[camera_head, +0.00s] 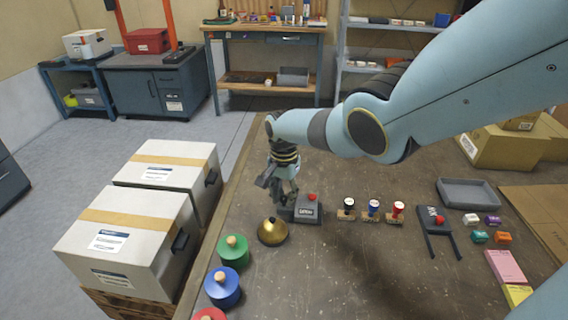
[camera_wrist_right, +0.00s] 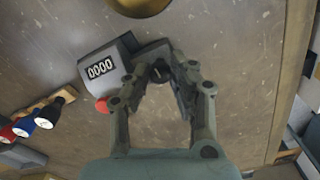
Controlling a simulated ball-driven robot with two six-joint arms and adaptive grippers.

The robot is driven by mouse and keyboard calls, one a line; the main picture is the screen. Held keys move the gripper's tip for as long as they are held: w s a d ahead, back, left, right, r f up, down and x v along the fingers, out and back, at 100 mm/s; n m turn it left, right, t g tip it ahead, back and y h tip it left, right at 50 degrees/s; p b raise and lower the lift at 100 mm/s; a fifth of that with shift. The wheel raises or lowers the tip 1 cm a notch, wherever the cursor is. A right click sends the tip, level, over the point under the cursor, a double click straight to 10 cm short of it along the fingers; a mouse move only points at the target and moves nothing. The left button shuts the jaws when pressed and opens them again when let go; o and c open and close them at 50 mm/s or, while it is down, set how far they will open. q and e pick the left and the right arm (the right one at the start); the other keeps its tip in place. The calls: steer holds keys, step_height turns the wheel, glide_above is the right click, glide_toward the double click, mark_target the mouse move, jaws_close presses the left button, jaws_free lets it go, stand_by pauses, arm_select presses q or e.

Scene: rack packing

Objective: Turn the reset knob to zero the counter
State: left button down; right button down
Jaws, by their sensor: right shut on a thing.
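The counter (camera_head: 308,211) is a small grey box with a red button on the table. It also shows in the right wrist view (camera_wrist_right: 122,50), where its display reads 0000. My right gripper (camera_head: 287,204) reaches down at the counter's left side in the head view. In the right wrist view its fingertips (camera_wrist_right: 162,72) are closed on the reset knob at the side of the counter. The knob is mostly hidden between the fingers, so its angle cannot be told. My left gripper is not in view.
A gold bell (camera_head: 272,231) stands close to the front left of the gripper. Green (camera_head: 233,251) and blue (camera_head: 222,288) lidded pots line the left table edge. Several stamps (camera_head: 373,211) stand right of the counter. A grey tray (camera_head: 468,194) lies farther right.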

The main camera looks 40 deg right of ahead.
mark_target(283, 197)
steer(key=shift+w, duration=0.1)
steer(key=c, duration=1.1)
jaws_free()
steer(key=shift+r, duration=4.05)
